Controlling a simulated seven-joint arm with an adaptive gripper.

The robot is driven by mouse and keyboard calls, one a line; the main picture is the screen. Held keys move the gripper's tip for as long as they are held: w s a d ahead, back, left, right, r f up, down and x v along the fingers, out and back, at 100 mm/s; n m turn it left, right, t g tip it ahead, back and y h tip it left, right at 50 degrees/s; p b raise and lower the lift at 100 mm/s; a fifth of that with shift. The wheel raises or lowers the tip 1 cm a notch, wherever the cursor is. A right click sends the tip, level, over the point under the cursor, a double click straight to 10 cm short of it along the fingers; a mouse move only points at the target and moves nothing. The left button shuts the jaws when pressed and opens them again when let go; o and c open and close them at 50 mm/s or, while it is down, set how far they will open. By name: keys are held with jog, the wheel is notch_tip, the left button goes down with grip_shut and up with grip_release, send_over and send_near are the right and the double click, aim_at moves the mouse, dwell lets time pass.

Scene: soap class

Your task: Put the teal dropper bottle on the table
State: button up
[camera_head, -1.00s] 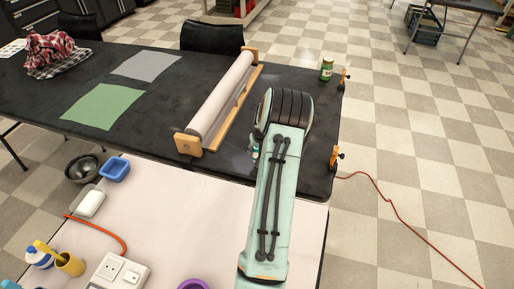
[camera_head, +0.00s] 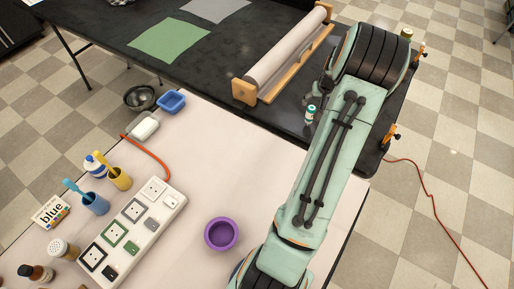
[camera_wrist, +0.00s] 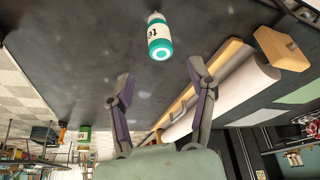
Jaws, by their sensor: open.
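In the head view my arm hides most of the gripper.
A roller on a wooden stand (camera_head: 290,50) lies left of the bottle. Orange clamps (camera_head: 391,133) sit at the right table edge. The pale front table holds a power strip (camera_head: 135,228), a purple bowl (camera_head: 221,233) and a blue dish (camera_head: 171,102).

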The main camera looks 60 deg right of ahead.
jog(key=w+a+r+n+y, duration=0.1)
jog(key=w+a+r+n, duration=0.15)
jog(key=w+a, duration=0.35)
jog(key=w+a+r+n+y, duration=0.1)
jog(key=w+a+r, duration=0.25)
jog(key=a, duration=0.55)
jog(key=w+a+r+n+y, duration=0.1)
jog(key=w+a+r+n, duration=0.1)
jog(key=w+a+r, duration=0.35)
jog(key=s+a+n, duration=0.2)
jog(key=s+a, duration=0.2)
jog(key=a, duration=0.7)
jog(key=s+a+r+n+g+y, duration=0.1)
jog(key=s+a+n, duration=0.2)
jog(key=a, duration=0.8)
jog(key=shift+s+a+r, duration=0.25)
jog(key=shift+s+r, duration=0.05)
jog(key=shift+s, duration=0.05)
jog(key=shift+o, duration=0.4)
jog(key=s+a+n+g, duration=0.1)
jog(key=s+a+n, duration=0.1)
jog(key=s+a, duration=0.3)
jog(key=shift+s+a+f+g+y, duration=0.3)
jog(key=shift+s+y, duration=0.1)
jog(key=shift+s, duration=0.8)
jog(key=shift+d, duration=0.1)
